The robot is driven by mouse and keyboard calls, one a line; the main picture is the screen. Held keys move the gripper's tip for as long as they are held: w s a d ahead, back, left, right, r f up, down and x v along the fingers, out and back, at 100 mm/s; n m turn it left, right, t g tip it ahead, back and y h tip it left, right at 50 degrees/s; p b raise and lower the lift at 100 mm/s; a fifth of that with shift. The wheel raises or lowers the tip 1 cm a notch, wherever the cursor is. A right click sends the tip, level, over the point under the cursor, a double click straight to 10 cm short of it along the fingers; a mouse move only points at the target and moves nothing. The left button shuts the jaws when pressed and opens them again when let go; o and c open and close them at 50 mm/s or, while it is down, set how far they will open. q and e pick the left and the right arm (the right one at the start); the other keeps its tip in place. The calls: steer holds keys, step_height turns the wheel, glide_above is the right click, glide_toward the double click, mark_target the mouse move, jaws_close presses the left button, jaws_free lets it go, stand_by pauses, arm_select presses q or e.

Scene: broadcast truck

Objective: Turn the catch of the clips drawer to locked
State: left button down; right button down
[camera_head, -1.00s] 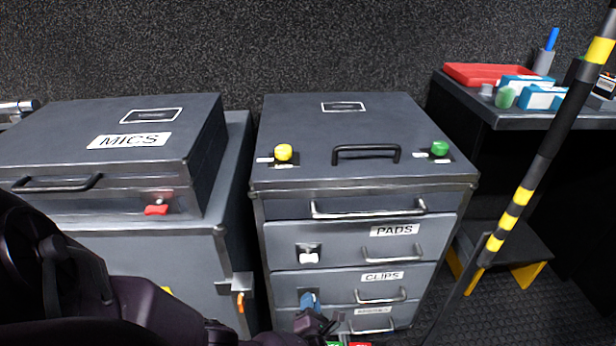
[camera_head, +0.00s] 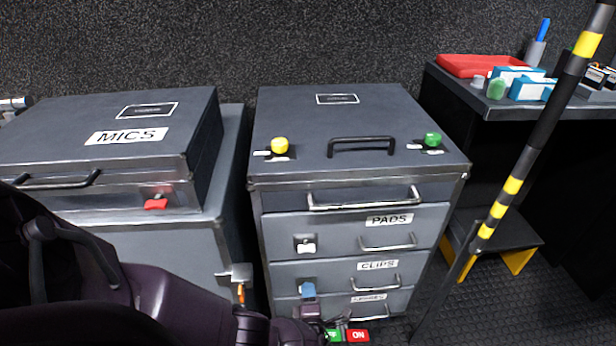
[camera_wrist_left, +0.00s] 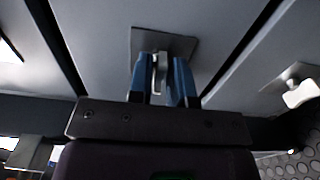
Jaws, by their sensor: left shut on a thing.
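The clips drawer (camera_head: 340,270) is in the dark grey cabinet, below the pads drawer (camera_head: 345,230). It is closed. Its catch (camera_wrist_left: 159,72) sits on a square plate (camera_wrist_left: 180,45); in the left wrist view it is a pale upright tab. My left gripper (camera_head: 308,290) has blue fingers shut on this catch; the fingers also show in the left wrist view (camera_wrist_left: 163,82). In the head view the fingers hide the catch, so its setting is hard to read. My right gripper is not in view.
A white catch (camera_head: 306,244) is on the pads drawer. Bar handles stick out from the drawers. The mics case (camera_head: 150,110) stands on the left unit. A black-and-yellow pole (camera_head: 514,185) crosses the right side, before a side table (camera_head: 450,90).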

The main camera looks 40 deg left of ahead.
arm_select(q)
steer(key=shift+w+a+r, duration=0.1)
stand_by(0.4)
steer(key=c, duration=1.2)
jaws_free()
steer(key=shift+c, duration=0.2)
steer(key=p+v, duration=0.1)
steer(key=v, duration=1)
steer(key=shift+p, duration=0.4)
